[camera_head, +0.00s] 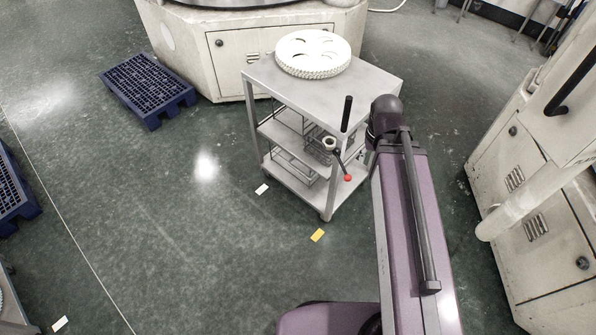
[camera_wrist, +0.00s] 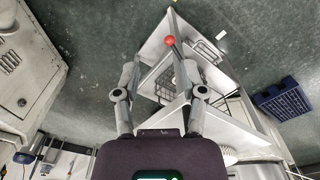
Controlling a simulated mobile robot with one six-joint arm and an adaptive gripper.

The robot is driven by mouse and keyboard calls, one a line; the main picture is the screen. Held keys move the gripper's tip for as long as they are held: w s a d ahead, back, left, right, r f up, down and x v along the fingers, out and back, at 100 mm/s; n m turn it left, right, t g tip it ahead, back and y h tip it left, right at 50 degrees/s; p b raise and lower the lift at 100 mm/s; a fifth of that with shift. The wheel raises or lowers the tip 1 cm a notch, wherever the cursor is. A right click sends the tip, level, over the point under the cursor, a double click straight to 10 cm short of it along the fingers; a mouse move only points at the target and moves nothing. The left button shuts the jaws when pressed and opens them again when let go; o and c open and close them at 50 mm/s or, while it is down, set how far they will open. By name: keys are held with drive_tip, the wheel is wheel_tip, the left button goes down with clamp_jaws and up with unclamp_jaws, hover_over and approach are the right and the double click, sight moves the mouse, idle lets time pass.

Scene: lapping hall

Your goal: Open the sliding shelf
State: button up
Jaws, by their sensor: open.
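A grey metal cart (camera_head: 372,80) stands ahead of my arm, with a middle shelf (camera_head: 272,133) and a bottom shelf (camera_head: 300,190) under its top. Wire racks sit on the lower levels. A lever with a red ball knob (camera_head: 348,178) shows at the cart's near right side; the knob (camera_wrist: 169,41) is also in the wrist view. I cannot tell which shelf slides, and none is clearly pulled out. My gripper (camera_wrist: 156,62) is open and empty, with its fingers spread either side of the view towards the cart. In the head view my arm largely hides it.
A white toothed disc (camera_head: 313,52) lies on the cart's top. A blue pallet (camera_head: 148,88) is on the floor at left. Cream machine cabinets stand behind the cart (camera_head: 225,50) and at right (camera_head: 535,200).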

drive_tip(key=w+a+f+n+t+b, duration=0.1)
drive_tip(key=w+a+f+n+b, duration=0.15)
drive_tip(key=w+f+b, duration=0.35)
drive_tip(key=w+a+f+n+t+b, duration=0.1)
drive_tip(key=w+a+f+n+b, duration=0.2)
drive_tip(key=f+b, duration=0.45)
drive_tip(key=n+t+y+b, duration=0.2)
drive_tip(key=n+b, duration=0.3)
drive_tip(key=b, duration=1.3)
approach(299, 171)
drive_tip(key=shift+d+v, duration=0.2)
drive_tip(key=shift+v, duration=2.3)
drive_tip(key=shift+w+f, duration=0.1)
drive_tip(key=shift+f, duration=0.05)
drive_tip(key=b+x, duration=1.2)
drive_tip(key=x, duration=0.1)
drive_tip(key=shift+w+a+f+b, duration=0.1)
drive_tip(key=shift+w+a+b, duration=0.05)
drive_tip(key=shift+a+b, duration=0.15)
